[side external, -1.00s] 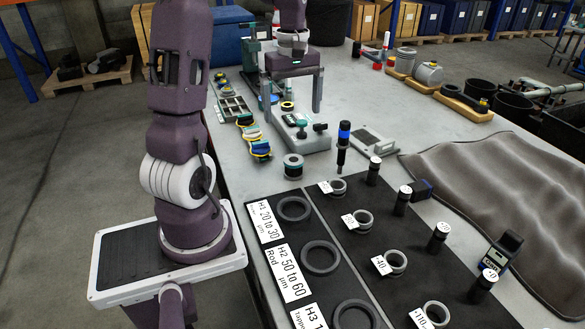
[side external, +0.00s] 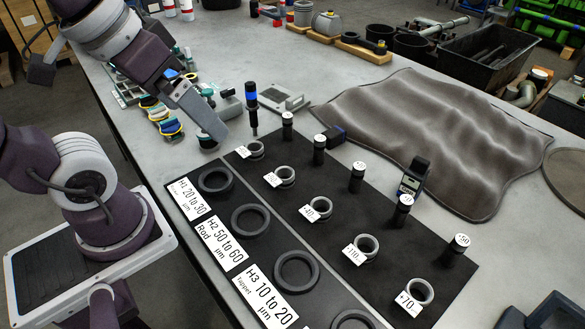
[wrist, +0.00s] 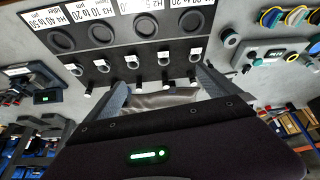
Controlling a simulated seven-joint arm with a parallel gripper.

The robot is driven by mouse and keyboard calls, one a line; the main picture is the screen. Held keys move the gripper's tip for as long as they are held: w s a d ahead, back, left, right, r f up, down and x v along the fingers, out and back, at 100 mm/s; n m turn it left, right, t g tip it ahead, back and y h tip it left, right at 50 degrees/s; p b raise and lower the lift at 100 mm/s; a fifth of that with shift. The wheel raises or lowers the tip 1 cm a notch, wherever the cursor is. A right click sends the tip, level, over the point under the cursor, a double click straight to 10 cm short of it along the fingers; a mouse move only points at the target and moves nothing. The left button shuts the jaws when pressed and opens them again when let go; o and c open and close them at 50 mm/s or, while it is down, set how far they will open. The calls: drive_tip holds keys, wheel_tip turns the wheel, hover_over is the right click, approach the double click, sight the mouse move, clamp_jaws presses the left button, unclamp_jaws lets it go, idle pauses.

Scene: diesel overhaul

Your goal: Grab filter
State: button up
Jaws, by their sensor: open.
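No part is clearly marked as a filter. A similar round part (wrist: 230,38) shows in the wrist view, beyond and right of my right finger. My gripper (side external: 212,128) is tilted over the bench near the canister; whether it touches cannot be told. In the wrist view my gripper (wrist: 165,85) has its fingers wide apart, with nothing held between them.
The black mat (side external: 265,195) carries rings, labels and upright black cylinders. A blue-banded upright tool (side external: 252,108) stands near the gripper. A grey fixture (side external: 228,100) is behind the fingers. A brown cloth (side external: 430,130) covers the right side.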

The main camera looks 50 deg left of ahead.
drive_tip(key=shift+s+d+f+m, duration=0.45)
drive_tip(key=shift+s+m, duration=0.15)
drive_tip(key=shift+s, duration=0.1)
drive_tip(key=shift+c, duration=1.3)
drive_tip(key=shift+s, duration=0.1)
drive_tip(key=c, duration=0.3)
drive_tip(key=n+g, duration=0.5)
drive_tip(key=n, duration=1.9)
hover_over(208, 139)
drive_tip(key=w+a, duration=0.1)
drive_tip(key=a, duration=0.1)
wheel_tip(208, 139, down, 16)
drive_tip(key=shift+w+d+r, duration=0.1)
drive_tip(key=shift+d, duration=0.05)
drive_tip(key=shift+n, duration=0.4)
drive_tip(key=f, duration=0.5)
drive_tip(key=a+f, duration=0.1)
drive_tip(key=f, duration=0.1)
drive_tip(key=shift+s+f, duration=0.15)
drive_tip(key=shift+s, duration=0.05)
